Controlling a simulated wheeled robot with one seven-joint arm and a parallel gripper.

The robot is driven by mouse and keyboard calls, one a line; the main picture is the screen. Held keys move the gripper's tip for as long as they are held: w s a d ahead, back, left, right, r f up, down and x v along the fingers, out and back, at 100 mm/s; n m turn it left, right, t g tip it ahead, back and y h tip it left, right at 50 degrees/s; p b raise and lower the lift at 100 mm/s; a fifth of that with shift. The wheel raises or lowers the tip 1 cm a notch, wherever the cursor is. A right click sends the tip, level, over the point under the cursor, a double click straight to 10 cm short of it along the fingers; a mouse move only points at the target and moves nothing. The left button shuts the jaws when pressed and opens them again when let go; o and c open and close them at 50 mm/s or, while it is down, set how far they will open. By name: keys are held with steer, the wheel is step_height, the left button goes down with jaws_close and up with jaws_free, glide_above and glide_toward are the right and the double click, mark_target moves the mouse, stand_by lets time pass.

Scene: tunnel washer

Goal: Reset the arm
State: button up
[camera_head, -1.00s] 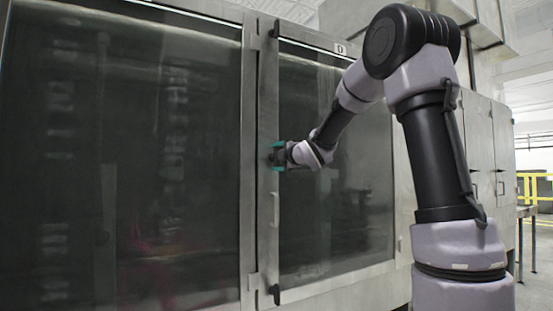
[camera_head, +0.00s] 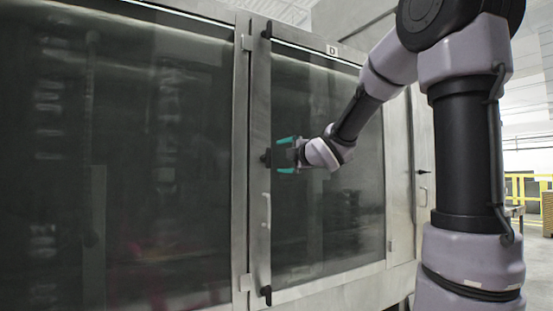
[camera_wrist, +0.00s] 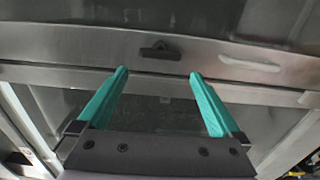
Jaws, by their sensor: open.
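My gripper (camera_head: 280,155) is open and empty, with two teal fingers. In the head view it is in front of the left frame of the glass door marked D (camera_head: 330,150), near a black latch (camera_head: 265,157). In the wrist view the gripper (camera_wrist: 157,75) points at the metal door frame, with the black latch (camera_wrist: 159,50) ahead of the fingertips and between them. A gap shows between the fingertips and the latch in the wrist view. My arm reaches in from the right of the head view, bent at the elbow.
A pale vertical handle (camera_head: 267,211) is on the door frame below the gripper; black latches sit at the frame's top (camera_head: 267,30) and bottom (camera_head: 266,291). A large dark glass panel (camera_head: 120,160) fills the left. Yellow railings (camera_head: 530,185) stand at the far right.

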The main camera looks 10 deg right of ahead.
steer(key=shift+s+d, duration=0.15)
steer(key=shift+s, duration=0.2)
steer(key=s+d+f+m+g+h, duration=0.2)
steer(key=s+d+f+m+h, duration=0.15)
steer(key=s+m, duration=0.3)
steer(key=s+d+f+m+g+h, duration=0.2)
steer(key=s+d+m, duration=0.25)
steer(key=m, duration=0.35)
steer(key=s+a+f+m+g, duration=0.1)
steer(key=s+f+m+g, duration=0.1)
steer(key=s, duration=0.4)
steer(key=s+a+f+m+g+y, duration=0.1)
steer(key=s+a+f+m+g, duration=0.1)
steer(key=s+f+m, duration=0.3)
steer(key=s+a+f+m+g+y, duration=0.1)
steer(key=s+a+f+m+g, duration=0.1)
steer(key=s, duration=0.6)
steer(key=shift+a+f+m, duration=0.15)
steer(key=shift+f+m, duration=0.7)
steer(key=shift+m, duration=0.4)
